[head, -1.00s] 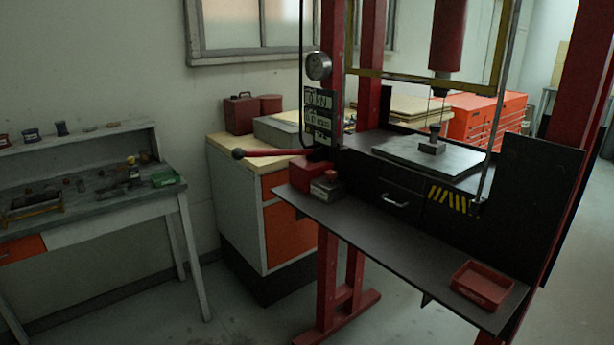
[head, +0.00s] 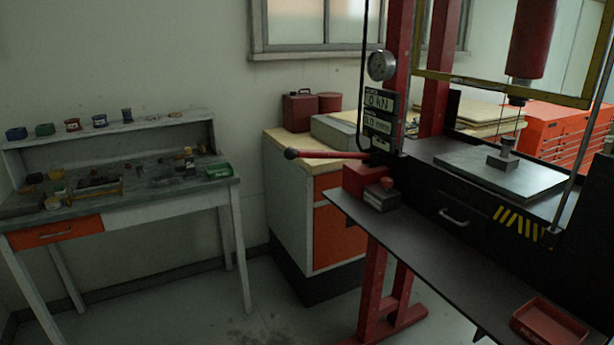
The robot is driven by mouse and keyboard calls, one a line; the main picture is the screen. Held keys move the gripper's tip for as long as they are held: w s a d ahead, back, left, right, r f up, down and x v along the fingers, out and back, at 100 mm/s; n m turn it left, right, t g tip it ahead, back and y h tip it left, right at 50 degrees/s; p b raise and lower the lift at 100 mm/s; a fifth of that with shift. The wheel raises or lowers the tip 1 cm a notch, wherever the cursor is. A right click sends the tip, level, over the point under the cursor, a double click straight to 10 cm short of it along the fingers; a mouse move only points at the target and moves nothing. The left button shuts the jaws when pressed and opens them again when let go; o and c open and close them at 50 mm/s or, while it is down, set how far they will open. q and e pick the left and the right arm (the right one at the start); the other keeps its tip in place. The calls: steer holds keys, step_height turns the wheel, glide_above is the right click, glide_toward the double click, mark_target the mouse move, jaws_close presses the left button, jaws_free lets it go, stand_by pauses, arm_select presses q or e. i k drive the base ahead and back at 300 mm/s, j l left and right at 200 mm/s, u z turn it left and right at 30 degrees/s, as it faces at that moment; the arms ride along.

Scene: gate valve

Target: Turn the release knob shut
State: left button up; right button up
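A red hydraulic press (head: 404,60) stands at the right in the head view. Its red pump lever (head: 330,155) with a dark ball end sticks out to the left from the red pump block (head: 362,180). A small red knob (head: 386,183) sits on a grey block (head: 380,197) beside the pump block; it may be the release knob, but it is too small to tell its setting. A round gauge (head: 382,65) and display panels (head: 378,112) are above. The red ram (head: 532,40) hangs over a metal plate (head: 500,172). Neither of my grippers shows.
A black shelf (head: 430,245) juts from the press front and carries a red tray (head: 549,325). A workbench (head: 165,212) with several small items stands at the left. A cabinet (head: 290,200) stands behind the lever. Floor between bench and press is open.

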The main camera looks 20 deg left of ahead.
mark_target(386, 183)
steer(key=i+l+u, duration=0.25)
steer(key=l+u, duration=0.25)
steer(key=i+l+u, duration=0.25)
steer(key=l, duration=0.15)
steer(key=i+l, duration=0.1)
steer(key=l, duration=0.65)
